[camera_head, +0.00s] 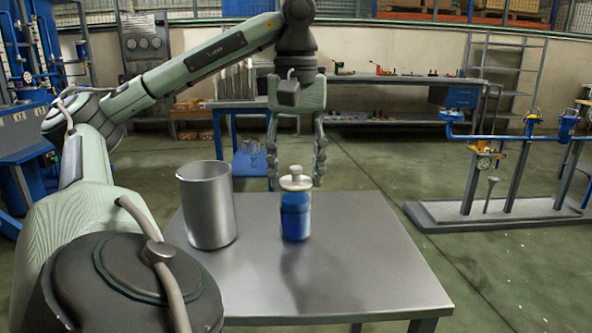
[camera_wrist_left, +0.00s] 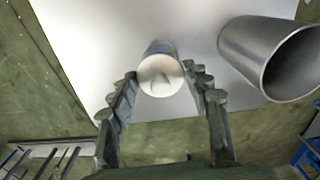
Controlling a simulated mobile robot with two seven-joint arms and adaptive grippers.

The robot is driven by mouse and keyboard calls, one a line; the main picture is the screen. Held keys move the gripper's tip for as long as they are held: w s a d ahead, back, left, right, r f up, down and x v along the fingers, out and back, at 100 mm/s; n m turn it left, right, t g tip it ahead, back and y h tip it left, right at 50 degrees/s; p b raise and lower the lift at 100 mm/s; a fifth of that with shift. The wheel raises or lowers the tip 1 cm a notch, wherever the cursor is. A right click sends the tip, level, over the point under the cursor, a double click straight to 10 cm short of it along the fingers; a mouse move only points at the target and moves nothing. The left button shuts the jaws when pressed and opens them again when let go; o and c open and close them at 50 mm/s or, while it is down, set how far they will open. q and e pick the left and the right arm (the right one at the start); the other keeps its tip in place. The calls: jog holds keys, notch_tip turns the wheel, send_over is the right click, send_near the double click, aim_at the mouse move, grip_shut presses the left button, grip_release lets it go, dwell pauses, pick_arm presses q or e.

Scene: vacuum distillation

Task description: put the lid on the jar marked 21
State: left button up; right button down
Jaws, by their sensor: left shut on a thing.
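A blue jar (camera_head: 295,217) stands upright on the metal table (camera_head: 375,262); I cannot read a number on it. The white lid (camera_head: 295,181), with a small knob, is at the top of the jar, in line with it. Whether it is fully seated I cannot tell. My left gripper (camera_head: 296,180) points down over the jar, its two fingers on either side of the lid, shut on it. In the left wrist view the lid (camera_wrist_left: 160,75) shows between the fingertips and hides most of the jar. My right gripper is not in view.
An open metal cylinder (camera_head: 208,207) stands on the table left of the jar; it also shows in the left wrist view (camera_wrist_left: 255,50). The table to the right of the jar is clear. A workbench (camera_head: 385,116) stands at the back, well away.

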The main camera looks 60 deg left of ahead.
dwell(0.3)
pick_arm(q)
jog(key=o, duration=1)
jog(key=shift+o, duration=0.6)
jog(key=o, duration=0.4)
